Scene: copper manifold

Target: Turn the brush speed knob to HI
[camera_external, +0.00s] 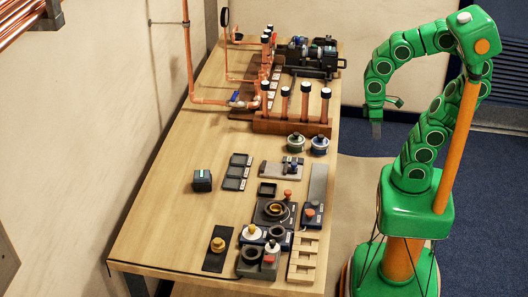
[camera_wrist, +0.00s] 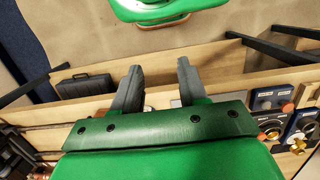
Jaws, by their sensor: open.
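Several small dark units with knobs stand at the near end of the bench; labels are too small to read, so I cannot tell which knob is the brush speed knob or where it points. They include a unit with a round ring (camera_external: 274,211), a block with an orange knob (camera_external: 310,213) and a brass knob (camera_external: 218,244) on a dark plate. Some knobbed units (camera_wrist: 268,115) also show at the right of the wrist view. My gripper (camera_external: 377,130) is in the air right of the bench, apart from everything. Its two grey fingers (camera_wrist: 160,66) are spread and empty.
The wooden bench (camera_external: 160,218) carries copper pipes (camera_external: 210,101) and a rack of capped copper tubes (camera_external: 306,103) toward its far end. A small dark cube (camera_external: 202,180) and black trays (camera_external: 236,171) lie mid-bench. The bench's left near area is bare.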

